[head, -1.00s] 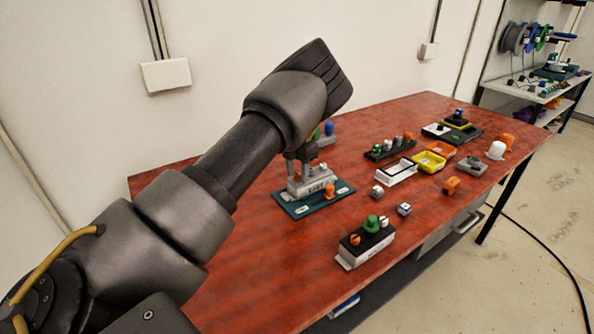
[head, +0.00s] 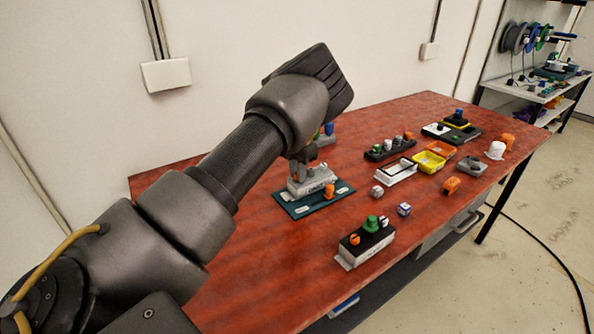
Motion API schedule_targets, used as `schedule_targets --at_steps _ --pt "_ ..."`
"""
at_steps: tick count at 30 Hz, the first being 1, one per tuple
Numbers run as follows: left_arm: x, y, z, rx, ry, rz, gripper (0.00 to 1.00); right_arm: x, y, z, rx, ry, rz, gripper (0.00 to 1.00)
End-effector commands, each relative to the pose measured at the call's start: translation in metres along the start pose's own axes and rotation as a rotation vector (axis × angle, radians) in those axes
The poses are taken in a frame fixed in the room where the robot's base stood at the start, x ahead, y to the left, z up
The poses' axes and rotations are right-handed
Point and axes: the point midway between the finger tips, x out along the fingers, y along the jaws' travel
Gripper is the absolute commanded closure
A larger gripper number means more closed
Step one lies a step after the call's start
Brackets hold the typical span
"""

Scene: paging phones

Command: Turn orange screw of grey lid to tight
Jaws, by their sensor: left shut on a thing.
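The grey lid (head: 313,185) sits on a grey block on a dark teal base plate (head: 343,194) in the middle of the table. An orange screw (head: 329,190) stands upright at its front right end. My left gripper (head: 301,178) points down at the middle to left part of the lid, to the left of this screw. It is shut on a part of the grey lid, and the fingers and wrist hide the gripped part. My left arm covers the area behind and left of the lid. My right gripper is not in view.
A black-topped white box (head: 367,244) with green, orange and white knobs stands front right. The red table (head: 262,270) is clear in front of the plate.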

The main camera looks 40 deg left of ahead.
Motion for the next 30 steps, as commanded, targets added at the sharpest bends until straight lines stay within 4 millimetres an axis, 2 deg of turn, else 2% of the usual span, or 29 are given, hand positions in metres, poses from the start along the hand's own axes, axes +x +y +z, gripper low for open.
schedule_targets --at_steps 20,26,30 --pt "-0.002 0.0 0.0 0.596 0.002 0.0 1.0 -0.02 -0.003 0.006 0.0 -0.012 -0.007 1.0" --pt "-0.003 0.0 0.0 0.787 0.003 0.0 1.0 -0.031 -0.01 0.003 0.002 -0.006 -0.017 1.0" --pt "-0.004 -0.001 0.0 0.919 0.002 -0.001 1.0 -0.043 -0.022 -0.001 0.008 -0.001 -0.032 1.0"
